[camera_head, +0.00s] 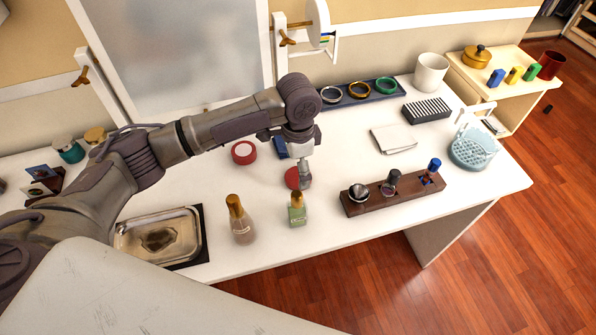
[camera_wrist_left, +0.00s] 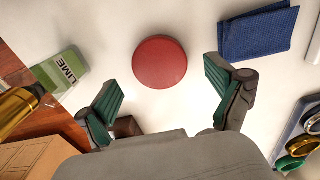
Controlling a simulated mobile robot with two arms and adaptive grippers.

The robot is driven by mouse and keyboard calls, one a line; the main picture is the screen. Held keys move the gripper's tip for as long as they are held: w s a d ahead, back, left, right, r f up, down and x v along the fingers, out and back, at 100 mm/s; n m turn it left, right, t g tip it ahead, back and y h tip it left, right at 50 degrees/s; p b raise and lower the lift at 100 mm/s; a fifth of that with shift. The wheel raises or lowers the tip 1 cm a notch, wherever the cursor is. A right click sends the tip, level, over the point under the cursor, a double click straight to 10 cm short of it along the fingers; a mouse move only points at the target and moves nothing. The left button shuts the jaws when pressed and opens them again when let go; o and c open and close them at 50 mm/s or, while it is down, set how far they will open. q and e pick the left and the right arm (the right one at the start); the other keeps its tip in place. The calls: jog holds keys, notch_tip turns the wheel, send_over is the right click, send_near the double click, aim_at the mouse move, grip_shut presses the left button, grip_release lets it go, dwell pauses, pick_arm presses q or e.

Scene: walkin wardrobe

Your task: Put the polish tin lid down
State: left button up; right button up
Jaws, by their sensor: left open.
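The polish tin lid (camera_head: 291,178), a plain red disc, lies flat on the white table; it also shows in the left wrist view (camera_wrist_left: 160,62). My left gripper (camera_head: 304,182) is just beside and above it, pointing down. In the left wrist view my left gripper (camera_wrist_left: 162,86) is open, with green-padded fingers spread and nothing between them; the lid is just beyond the fingertips. A round red tin (camera_head: 244,152) with a paler top stands apart, left of the lid. My right gripper is not in view.
A green bottle (camera_head: 297,210) and a brown bottle (camera_head: 241,222) stand at the front. A wooden holder (camera_head: 363,206) is to the right, a metal tray (camera_head: 160,238) to the left. A folded blue cloth (camera_wrist_left: 258,33) lies close to the lid.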

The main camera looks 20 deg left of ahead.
pick_arm(q)
notch_tip(320, 180, up, 10)
jog(key=shift+f, duration=0.15)
dwell(0.6)
